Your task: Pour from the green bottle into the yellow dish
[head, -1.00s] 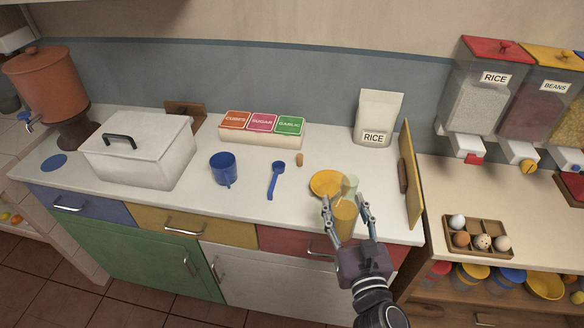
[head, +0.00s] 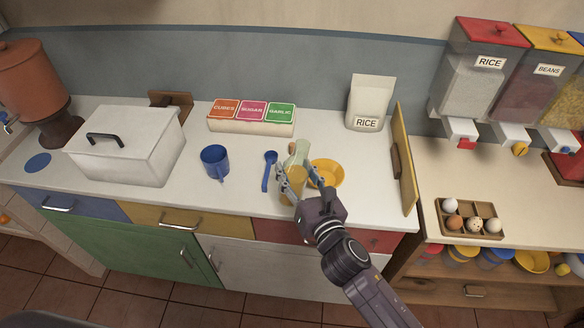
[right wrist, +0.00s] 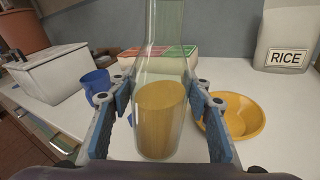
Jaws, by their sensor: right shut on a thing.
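My right gripper (head: 301,183) is shut on the green bottle (head: 299,158), a clear greenish glass bottle with yellow-orange contents in its lower part. In the right wrist view the bottle (right wrist: 162,60) stands upright between the two fingers, its top cut off by the frame. The yellow dish (head: 331,172) is on the counter just right of the bottle, partly hidden by the gripper. It also shows in the right wrist view (right wrist: 244,118), to the right of the bottle, and looks empty. My left gripper is not in view.
A blue spoon (head: 268,172) and a blue mug (head: 215,161) are left of the bottle. A rice bag (head: 369,102) and a yellow-edged board (head: 405,165) stand at the right. A spice box (head: 250,126) is behind.

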